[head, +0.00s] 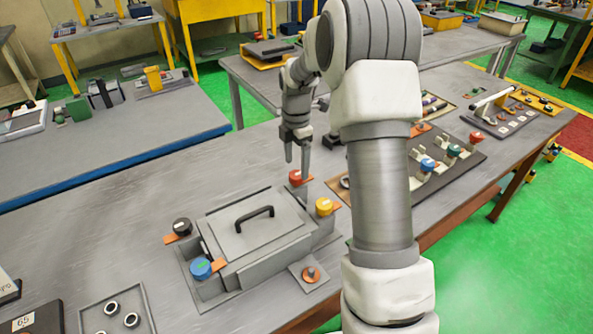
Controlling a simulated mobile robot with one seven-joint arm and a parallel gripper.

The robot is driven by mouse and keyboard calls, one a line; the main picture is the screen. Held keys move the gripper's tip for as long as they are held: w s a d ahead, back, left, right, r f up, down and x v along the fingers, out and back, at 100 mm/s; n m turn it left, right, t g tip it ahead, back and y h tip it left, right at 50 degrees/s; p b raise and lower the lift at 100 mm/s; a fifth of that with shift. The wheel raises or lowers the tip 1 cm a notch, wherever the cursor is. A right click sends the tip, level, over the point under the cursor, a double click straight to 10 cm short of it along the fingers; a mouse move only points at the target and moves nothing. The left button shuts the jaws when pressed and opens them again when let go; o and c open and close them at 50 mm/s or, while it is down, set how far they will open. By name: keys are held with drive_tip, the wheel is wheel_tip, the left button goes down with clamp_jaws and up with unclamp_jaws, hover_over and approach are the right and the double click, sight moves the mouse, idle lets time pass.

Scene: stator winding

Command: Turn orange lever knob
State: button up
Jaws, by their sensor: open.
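A grey metal box (240,239) with a black handle (254,219) on its lid stands on the table. A red-orange knob (295,177) on an orange lever sits at its far corner. A second orange knob (311,274) sits on a small grey plate at the box's front right. I cannot tell for certain which is the task's knob. My gripper (297,162) points down with its fingers apart, close to the red-orange knob at the far corner. Whether a fingertip touches the knob is not clear.
A yellow knob (324,206), a black knob (182,227) and a blue knob (201,268) sit around the box. A tray with metal rings (146,292) is at the front left. A dark board (458,176) with several clamps lies right of my arm.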

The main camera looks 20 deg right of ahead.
sight(296, 174)
drive_tip(key=shift+f, duration=1.55)
clamp_jaws()
